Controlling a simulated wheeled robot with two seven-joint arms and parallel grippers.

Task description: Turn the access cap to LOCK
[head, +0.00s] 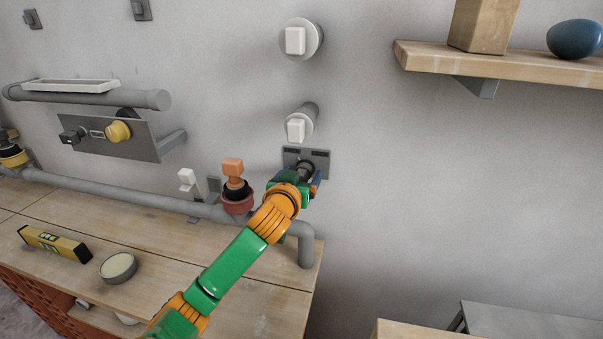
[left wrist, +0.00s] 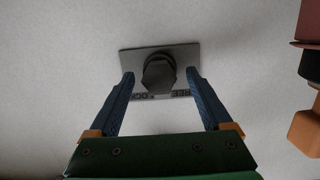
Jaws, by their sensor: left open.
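The access cap (head: 306,167) appears to be the dark knob on a grey wall plate (head: 325,160). The plate carries two small dark labels along its upper edge, too small to read. In the left wrist view the cap (left wrist: 159,72) is dark and faceted, in front of the plate (left wrist: 190,56). My left gripper (head: 311,183) is at the plate and covers its lower part in the head view. In the left wrist view the fingers of the left gripper (left wrist: 160,78) are open, one on each side of the cap, with gaps visible. My right gripper is not in view.
A red-brown fitting with an orange handle (head: 233,168) stands just left of my gripper. A grey pipe (head: 130,197) runs along the bench below. Square-knobbed wall fittings (head: 297,130) are above. The wall to the right is clear below the wooden shelf (head: 520,66).

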